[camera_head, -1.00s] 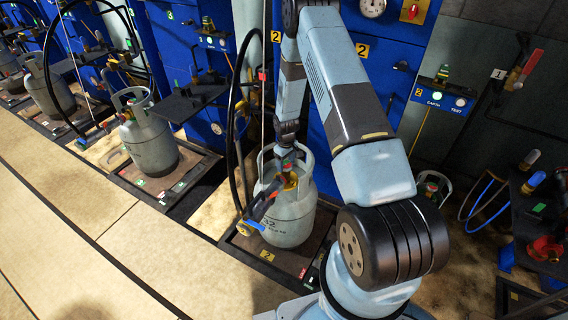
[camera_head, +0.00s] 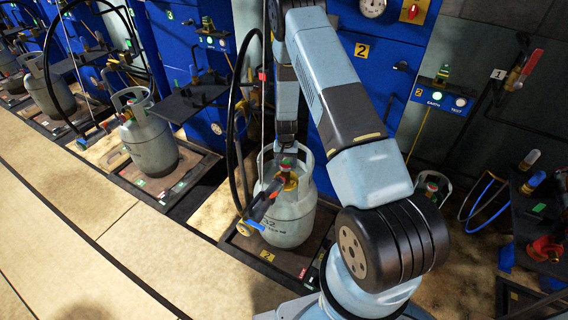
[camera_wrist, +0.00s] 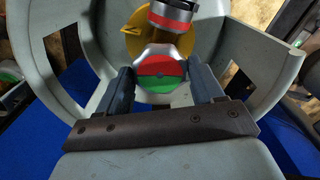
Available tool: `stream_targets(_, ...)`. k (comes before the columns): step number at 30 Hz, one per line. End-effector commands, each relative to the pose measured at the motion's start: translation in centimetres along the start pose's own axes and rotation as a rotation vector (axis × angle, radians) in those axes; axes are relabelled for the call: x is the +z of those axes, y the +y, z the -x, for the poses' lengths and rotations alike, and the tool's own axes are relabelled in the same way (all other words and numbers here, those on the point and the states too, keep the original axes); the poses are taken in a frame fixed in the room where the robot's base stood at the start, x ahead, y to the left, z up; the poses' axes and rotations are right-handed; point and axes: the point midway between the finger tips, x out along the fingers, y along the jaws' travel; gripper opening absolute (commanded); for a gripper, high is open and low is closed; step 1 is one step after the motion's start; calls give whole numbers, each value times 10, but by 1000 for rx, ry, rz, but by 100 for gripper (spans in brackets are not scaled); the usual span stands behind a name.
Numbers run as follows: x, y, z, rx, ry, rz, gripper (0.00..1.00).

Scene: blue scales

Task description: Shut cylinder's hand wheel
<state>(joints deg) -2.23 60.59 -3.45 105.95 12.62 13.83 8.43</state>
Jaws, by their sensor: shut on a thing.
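The cylinder (camera_head: 290,222) is a grey-white gas bottle with a collar, marked 2, standing upright on a dark platform. Its hand wheel (camera_wrist: 160,66) has a face half red, half green; in the wrist view red is up and green is down. My gripper (camera_wrist: 160,80) is shut on the hand wheel, one dark finger on each side of it. A yellow fitting (camera_wrist: 184,44) with a red-and-grey knob (camera_wrist: 171,14) sits just beyond the wheel.
The collar (camera_wrist: 270,68) surrounds my fingers closely on both sides. A black hose (camera_head: 231,130) rises left of the cylinder. Other cylinders (camera_head: 151,142) stand on scales to the left. Blue cabinets (camera_head: 350,85) are behind. The floor in front is clear.

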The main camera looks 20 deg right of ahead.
Motion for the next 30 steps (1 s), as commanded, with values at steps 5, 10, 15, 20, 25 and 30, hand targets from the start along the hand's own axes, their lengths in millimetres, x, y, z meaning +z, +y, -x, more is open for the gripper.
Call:
stream_targets(5, -2, -2, 1, -3, 4, -91, 36)
stream_targets(10, -2, -2, 1, -3, 4, -145, 36)
stream_targets(15, -2, -2, 1, -3, 4, -170, 36)
stream_targets(20, -2, -2, 1, -3, 4, -175, 36)
stream_targets(25, -2, -2, 1, -2, 4, -174, 36)
stream_targets(30, -1, -2, 1, -2, 3, -173, 76)
